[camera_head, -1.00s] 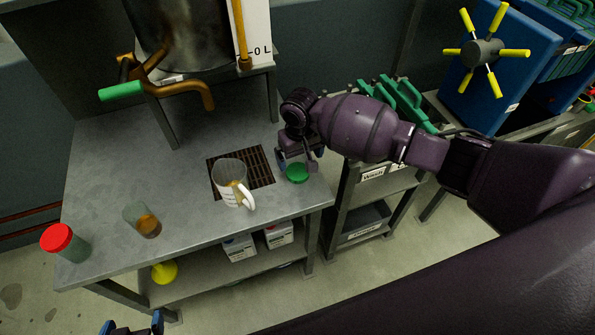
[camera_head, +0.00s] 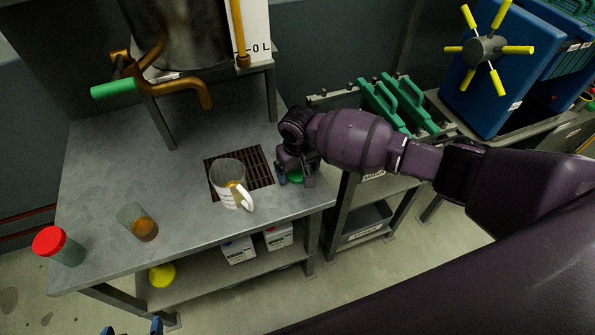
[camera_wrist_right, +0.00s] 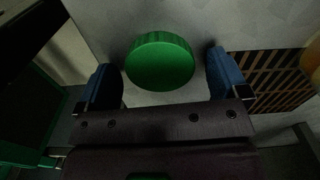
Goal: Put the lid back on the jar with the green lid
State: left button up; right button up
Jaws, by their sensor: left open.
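The green lid (camera_head: 295,179) lies on the metal table near its right front corner, partly hidden by my right gripper (camera_head: 294,175). In the right wrist view the lid (camera_wrist_right: 160,62) sits between the two blue finger pads of my right gripper (camera_wrist_right: 164,76), with a gap on each side. The right gripper is open around it. An open glass jar (camera_head: 132,216) with orange-brown contents stands on the table's left part, with no lid on it. My left gripper (camera_head: 135,329) shows only in part at the bottom edge and is open, below the table's front edge.
A white mug (camera_head: 228,180) stands at the dark grate (camera_head: 258,160) between the lid and the open jar. A jar with a red lid (camera_head: 62,246) stands at the far left. A metal vessel with a green-handled tap (camera_head: 115,90) is at the back. The table's middle left is clear.

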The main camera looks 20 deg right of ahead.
jog(key=c, duration=0.8)
jog(key=shift+r, duration=0.1)
jog(key=shift+r, duration=0.3)
notch_tip(320, 180, up, 7)
jog(key=shift+r+p, duration=0.1)
jog(key=shift+p, duration=1)
notch_tip(320, 180, up, 10)
jog(key=r+p, duration=0.1)
jog(key=p, duration=0.1)
send_over(297, 171)
pick_arm(q)
notch_tip(297, 171, up, 4)
jog(key=shift+s+a+f, duration=0.15)
jog(key=shift+f, duration=0.05)
pick_arm(e)
jog(key=shift+d+r, duration=0.1)
jog(key=shift+r, duration=0.4)
pick_arm(q)
jog(key=shift+c, duration=0.5)
